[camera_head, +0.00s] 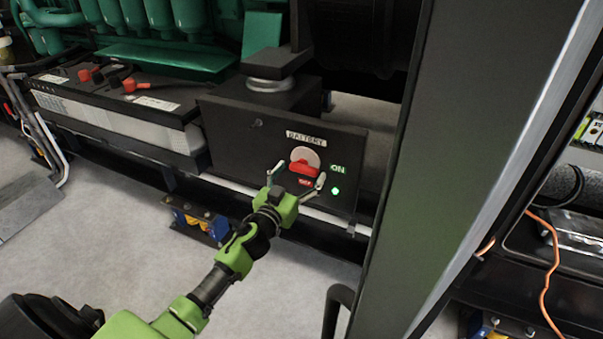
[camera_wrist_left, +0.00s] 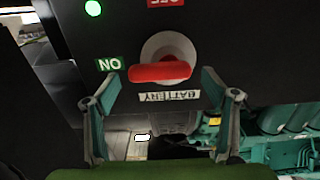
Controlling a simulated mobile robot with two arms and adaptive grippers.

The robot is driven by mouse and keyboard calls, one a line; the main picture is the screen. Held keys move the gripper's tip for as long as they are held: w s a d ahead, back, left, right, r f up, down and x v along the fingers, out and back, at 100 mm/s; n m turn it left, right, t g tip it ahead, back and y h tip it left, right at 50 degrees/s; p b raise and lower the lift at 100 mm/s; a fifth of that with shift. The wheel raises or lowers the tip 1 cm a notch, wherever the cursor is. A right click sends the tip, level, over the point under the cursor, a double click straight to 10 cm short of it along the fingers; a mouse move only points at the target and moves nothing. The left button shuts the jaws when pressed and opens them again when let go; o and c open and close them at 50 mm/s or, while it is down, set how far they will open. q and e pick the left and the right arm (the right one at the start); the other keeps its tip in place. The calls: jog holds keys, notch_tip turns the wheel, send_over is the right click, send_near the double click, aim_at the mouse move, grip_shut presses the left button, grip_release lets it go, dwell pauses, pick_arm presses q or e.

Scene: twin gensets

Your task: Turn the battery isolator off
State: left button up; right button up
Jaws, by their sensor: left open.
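The battery isolator is a red handle (camera_head: 303,168) on a pale round base, set in a dark panel (camera_head: 240,135) under a "BATTERY" label. The handle lies roughly horizontal, its end toward the green "ON" label (camera_head: 338,169). A red "OFF" label (camera_head: 305,182) sits below it, and a green lamp (camera_head: 335,191) is lit. My left gripper (camera_head: 296,180) is open in front of the isolator, one finger on each side of it. In the left wrist view, upside down, the red handle (camera_wrist_left: 160,72) lies ahead of the spread fingers, apart from them. My right gripper is not visible.
A battery (camera_head: 110,105) with red and black terminals stands left of the panel. A dark upright post (camera_head: 440,150) stands close on the right. Green engine parts (camera_head: 150,20) lie behind. An orange cable (camera_head: 549,260) hangs at far right. Floor at lower left is clear.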

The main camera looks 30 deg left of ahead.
pick_arm(q)
jog(key=shift+w, duration=0.5)
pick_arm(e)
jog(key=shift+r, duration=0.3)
pick_arm(q)
jog(key=c, duration=1.1)
